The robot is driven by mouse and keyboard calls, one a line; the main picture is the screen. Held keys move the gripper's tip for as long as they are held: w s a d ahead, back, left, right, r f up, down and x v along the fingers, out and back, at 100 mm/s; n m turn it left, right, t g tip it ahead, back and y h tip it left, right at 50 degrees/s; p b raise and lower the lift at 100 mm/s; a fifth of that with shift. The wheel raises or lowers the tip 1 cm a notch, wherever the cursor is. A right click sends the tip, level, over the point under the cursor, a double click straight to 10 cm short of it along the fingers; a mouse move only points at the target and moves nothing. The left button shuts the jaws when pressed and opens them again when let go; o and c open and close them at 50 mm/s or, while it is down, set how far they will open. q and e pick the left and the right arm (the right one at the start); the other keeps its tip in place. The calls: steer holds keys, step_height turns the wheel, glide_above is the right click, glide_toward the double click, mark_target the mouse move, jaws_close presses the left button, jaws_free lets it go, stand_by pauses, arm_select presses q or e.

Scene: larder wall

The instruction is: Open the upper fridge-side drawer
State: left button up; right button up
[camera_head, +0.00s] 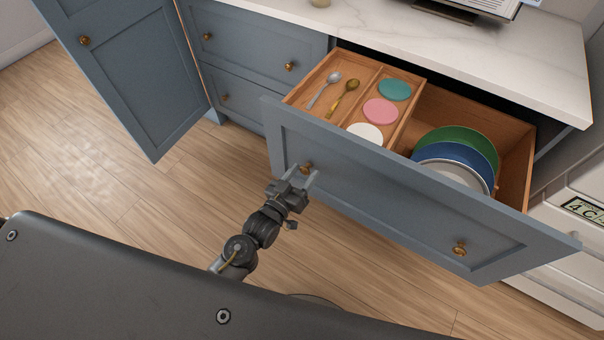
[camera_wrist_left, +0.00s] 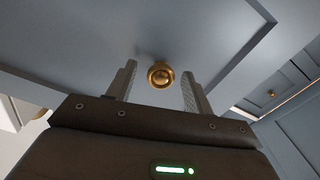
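The blue-grey upper fridge-side drawer (camera_head: 385,200) stands pulled well out from under the counter in the head view. Its front has two brass knobs, a left knob (camera_head: 306,167) and a right knob (camera_head: 459,249). My left gripper (camera_head: 309,176) is at the left knob. In the left wrist view, the knob (camera_wrist_left: 160,75) sits between the open fingertips (camera_wrist_left: 159,72), with a gap on each side. The fingers hold nothing. My right gripper is not in view.
The drawer holds two spoons (camera_head: 343,98), teal, pink and white round items (camera_head: 381,112), and stacked plates (camera_head: 458,150). A white appliance with a display (camera_head: 584,208) stands at right. A cabinet door (camera_head: 130,70) hangs open at left. Wooden floor (camera_head: 130,220) is clear.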

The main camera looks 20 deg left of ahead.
arm_select(q)
steer(key=v, duration=1)
steer(key=shift+s, duration=0.35)
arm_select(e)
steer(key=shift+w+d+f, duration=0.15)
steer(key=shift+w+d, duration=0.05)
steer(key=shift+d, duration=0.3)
arm_select(q)
steer(key=shift+a, duration=0.1)
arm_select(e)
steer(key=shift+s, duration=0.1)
